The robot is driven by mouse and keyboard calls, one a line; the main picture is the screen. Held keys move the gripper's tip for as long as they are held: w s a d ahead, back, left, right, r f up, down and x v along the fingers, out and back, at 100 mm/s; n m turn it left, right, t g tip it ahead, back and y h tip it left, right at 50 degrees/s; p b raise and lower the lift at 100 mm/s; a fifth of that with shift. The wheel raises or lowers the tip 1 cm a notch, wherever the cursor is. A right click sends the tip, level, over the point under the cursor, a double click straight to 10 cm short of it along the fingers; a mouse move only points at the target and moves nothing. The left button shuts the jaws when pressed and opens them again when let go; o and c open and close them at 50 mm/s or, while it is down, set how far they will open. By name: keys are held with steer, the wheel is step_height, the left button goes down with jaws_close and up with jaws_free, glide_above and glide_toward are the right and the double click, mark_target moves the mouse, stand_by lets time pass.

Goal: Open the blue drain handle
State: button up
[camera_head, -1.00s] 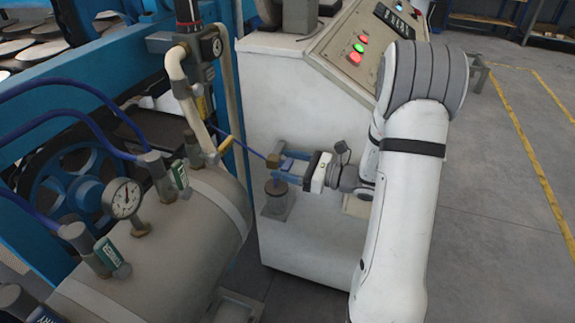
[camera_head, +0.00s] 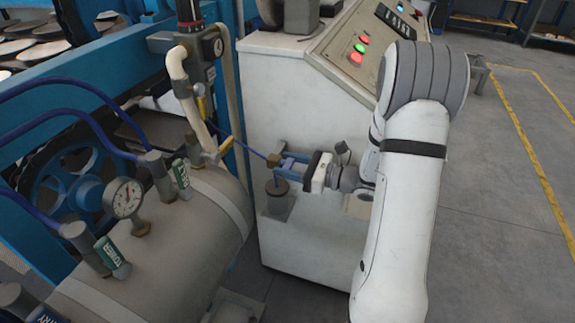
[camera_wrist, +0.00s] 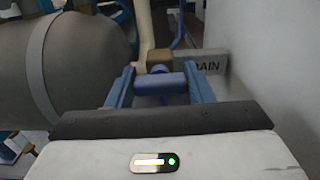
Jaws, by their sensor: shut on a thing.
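The blue drain handle (camera_wrist: 160,83) shows as a short blue bar in the wrist view, just in front of a brass valve body (camera_wrist: 159,59). A grey label (camera_wrist: 205,65) reading "RAIN", partly covered, stands right behind it. My gripper (camera_wrist: 161,84) has one blue finger at each end of the bar and is shut on it. In the head view my gripper (camera_head: 291,170) reaches left to the brass valve (camera_head: 274,160) on the white cabinet's side. There the handle is mostly hidden between the fingers.
The grey tank (camera_head: 185,235) with a gauge (camera_head: 124,198) stands close to the left of the valve. The white cabinet (camera_head: 300,105) with a button panel (camera_head: 365,45) is behind my gripper. A small cup-like fitting (camera_head: 277,200) sits below the valve. Open floor lies to the right.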

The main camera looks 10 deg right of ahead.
steer(key=shift+d, duration=0.1)
steer(key=n+b, duration=0.4)
steer(key=b, duration=0.1)
steer(key=shift+f+n, duration=0.25)
steer(key=shift+n, duration=0.15)
steer(key=n+b, duration=0.4)
steer(key=b, duration=0.2)
steer(key=shift+n, duration=0.3)
steer(key=n+b, duration=0.5)
steer(key=b, duration=0.2)
steer(key=shift+f+b, duration=0.1)
steer(key=shift+b, duration=0.25)
steer(key=n+b, duration=0.3)
steer(key=shift+r+b, duration=0.2)
steer(key=shift+b, duration=0.2)
steer(key=shift+r+n+b, duration=0.15)
steer(key=shift+n+b, duration=0.15)
steer(key=shift+b, duration=0.05)
steer(key=o, duration=1)
steer(key=shift+c, duration=0.2)
